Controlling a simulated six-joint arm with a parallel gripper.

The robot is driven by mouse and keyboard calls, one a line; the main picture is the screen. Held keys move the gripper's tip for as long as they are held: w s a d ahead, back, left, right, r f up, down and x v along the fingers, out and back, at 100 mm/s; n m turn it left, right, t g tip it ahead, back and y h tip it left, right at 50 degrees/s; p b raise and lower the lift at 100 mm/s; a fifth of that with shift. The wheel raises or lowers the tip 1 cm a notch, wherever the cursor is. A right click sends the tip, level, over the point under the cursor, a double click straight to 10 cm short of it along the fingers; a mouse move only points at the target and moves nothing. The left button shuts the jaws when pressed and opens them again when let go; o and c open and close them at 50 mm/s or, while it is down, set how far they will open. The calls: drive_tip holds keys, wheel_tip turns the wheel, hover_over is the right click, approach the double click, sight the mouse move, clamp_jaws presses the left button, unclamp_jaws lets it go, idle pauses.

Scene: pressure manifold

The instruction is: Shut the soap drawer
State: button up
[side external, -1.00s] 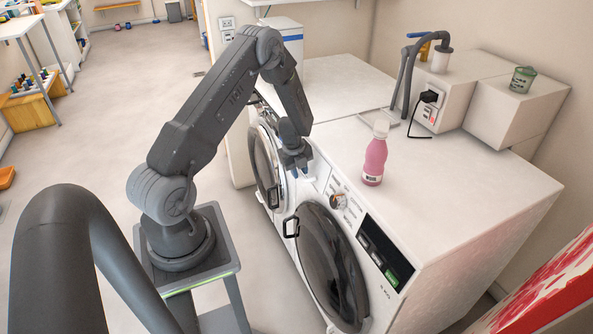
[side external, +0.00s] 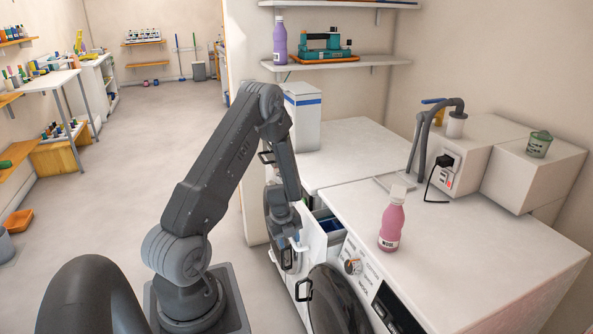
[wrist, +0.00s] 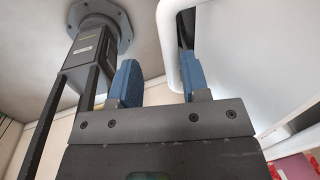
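The white soap drawer (side external: 311,236) stands pulled out at the top left corner of the near washer (side external: 372,258), with its blue inside (side external: 329,224) in view. My gripper (side external: 290,241) points down at the drawer's front, on its outer side. In the wrist view my gripper (wrist: 161,82) has its two blue fingertips well apart, with nothing clearly held between them. A white rounded edge (wrist: 165,40), seemingly of the drawer front, lies close by the right fingertip. I cannot tell whether they touch.
A pink bottle (side external: 392,226) stands on the washer top. Black door handles (side external: 304,289) stick out below the drawer. A second machine's top (side external: 352,152) lies behind, and a grey hose (side external: 425,140) and boxes (side external: 519,177) stand at the right.

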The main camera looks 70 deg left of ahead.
drive_tip(key=s, duration=0.9)
wheel_tip(320, 180, up, 13)
drive_tip(key=s, duration=0.2)
drive_tip(key=w+d+r+n+t+y, duration=0.3)
drive_tip(key=w+r+n, duration=0.1)
drive_tip(key=r, duration=0.3)
drive_tip(key=w+d+r+n+t+y, duration=0.3)
drive_tip(key=w+d+r+n+y, duration=0.1)
drive_tip(key=w+r, duration=0.3)
drive_tip(key=shift+r+n, duration=0.6)
drive_tip(key=shift+r, duration=0.1)
